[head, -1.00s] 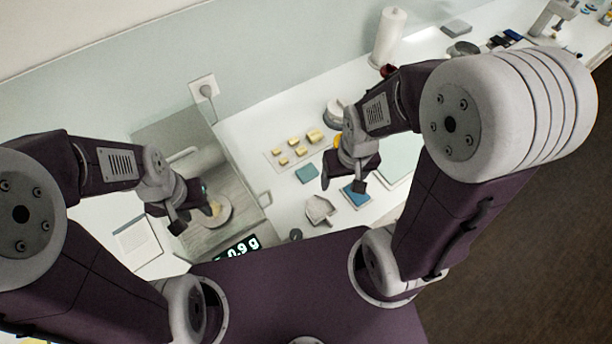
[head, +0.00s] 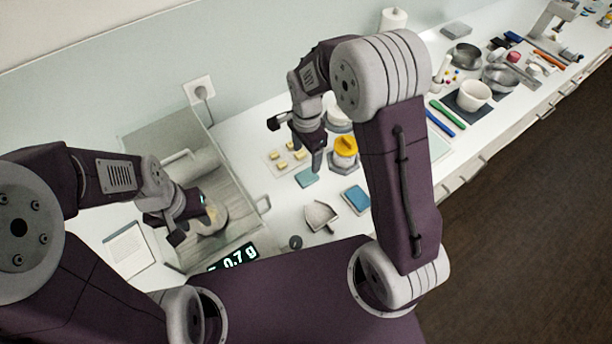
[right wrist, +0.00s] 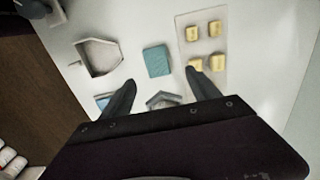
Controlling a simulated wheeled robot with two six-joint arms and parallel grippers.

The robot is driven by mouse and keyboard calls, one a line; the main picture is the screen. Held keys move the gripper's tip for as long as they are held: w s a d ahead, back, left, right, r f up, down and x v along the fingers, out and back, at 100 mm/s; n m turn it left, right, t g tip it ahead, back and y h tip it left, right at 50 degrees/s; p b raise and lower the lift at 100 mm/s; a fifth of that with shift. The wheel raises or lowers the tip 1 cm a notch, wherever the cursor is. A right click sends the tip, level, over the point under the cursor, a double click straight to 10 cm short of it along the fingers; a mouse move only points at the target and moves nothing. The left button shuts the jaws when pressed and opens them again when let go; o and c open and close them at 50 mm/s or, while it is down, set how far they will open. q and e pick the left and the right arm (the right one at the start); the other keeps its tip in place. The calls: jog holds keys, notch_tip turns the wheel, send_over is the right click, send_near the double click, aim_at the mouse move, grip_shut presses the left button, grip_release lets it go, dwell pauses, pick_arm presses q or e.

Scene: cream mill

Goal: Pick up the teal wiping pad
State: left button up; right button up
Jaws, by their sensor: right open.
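The teal wiping pad (head: 306,178) lies flat on the white counter, between the yellow pieces and the grey scoop-like tray. It also shows as a teal square in the right wrist view (right wrist: 157,61), in line with the gap between the fingers. My right gripper (head: 294,147) is open and empty above the counter, with one fingertip seen just above the pad in the head view. In the right wrist view, its fingertips (right wrist: 160,79) are spread wide. My left gripper (head: 195,226) looks open, by a pale round dish (head: 218,226) in the metal-and-glass enclosure.
Yellow pieces sit on a pale board (right wrist: 216,20) beside the pad. A grey scoop-like tray (head: 321,216), a blue pad (head: 356,199) and a yellow-topped jar (head: 345,150) are near. A display (head: 233,257) reads about 0.7 g. Pans and pens lie far right.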

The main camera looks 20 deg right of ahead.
aim_at(307, 176)
pick_arm(q)
jog(key=shift+s+r, duration=0.1)
jog(key=shift+s, duration=0.05)
jog(key=shift+s+d+r+p, duration=0.15)
jog(key=shift+s+r+p, duration=0.05)
jog(key=shift+r+p, duration=0.15)
pick_arm(e)
jog(key=f, duration=0.3)
jog(key=shift+s+d+f, duration=0.1)
jog(key=shift+s, duration=0.3)
pick_arm(q)
jog(key=shift+w, duration=0.2)
pick_arm(e)
jog(key=shift+w+f, duration=0.2)
jog(key=shift+f, duration=0.25)
pick_arm(q)
jog(key=shift+s+r+p, duration=0.15)
jog(key=shift+r+p, duration=0.4)
pick_arm(e)
jog(key=f, duration=0.4)
jog(key=shift+s, duration=0.3)
jog(key=shift+f, duration=0.3)
jog(key=shift+w+f, duration=0.1)
jog(key=shift+w, duration=0.05)
jog(key=c, duration=1.4)
